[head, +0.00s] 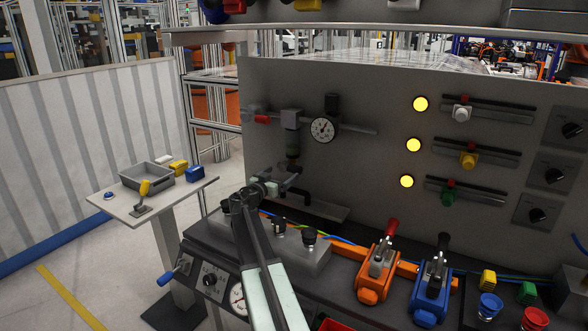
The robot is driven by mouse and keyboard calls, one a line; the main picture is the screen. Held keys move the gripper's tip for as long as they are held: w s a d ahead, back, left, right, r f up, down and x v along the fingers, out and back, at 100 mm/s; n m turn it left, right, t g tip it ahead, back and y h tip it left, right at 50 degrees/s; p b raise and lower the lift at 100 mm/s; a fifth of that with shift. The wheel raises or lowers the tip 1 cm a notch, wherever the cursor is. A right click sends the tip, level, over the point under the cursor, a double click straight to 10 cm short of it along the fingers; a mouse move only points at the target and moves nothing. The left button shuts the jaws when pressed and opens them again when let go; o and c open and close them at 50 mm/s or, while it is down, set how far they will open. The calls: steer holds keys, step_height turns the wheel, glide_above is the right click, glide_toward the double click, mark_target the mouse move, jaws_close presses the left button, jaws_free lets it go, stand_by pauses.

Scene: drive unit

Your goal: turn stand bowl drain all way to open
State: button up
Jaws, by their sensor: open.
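The stand's grey upright panel (370,95) carries an air unit with a dark bowl (292,143) hanging under a grey block, left of a round gauge (323,129). The bowl's drain at its lower end is small and partly hidden, and I cannot tell which way it is turned. My gripper (292,184) is open, just below the bowl, with its fingers pointing right toward the panel. I see nothing between the fingers. I cannot tell whether a finger touches the drain.
A red-ended valve (261,119) sits left of the unit. Below are a grey block with black knobs (300,250), an orange toggle clamp (376,270) and a blue one (432,280). A side table (190,195) with a grey bin stands left. Floor between is clear.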

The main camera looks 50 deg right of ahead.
steer(key=x, duration=0.9)
steer(key=shift+d, duration=0.4)
steer(key=shift+w, duration=0.15)
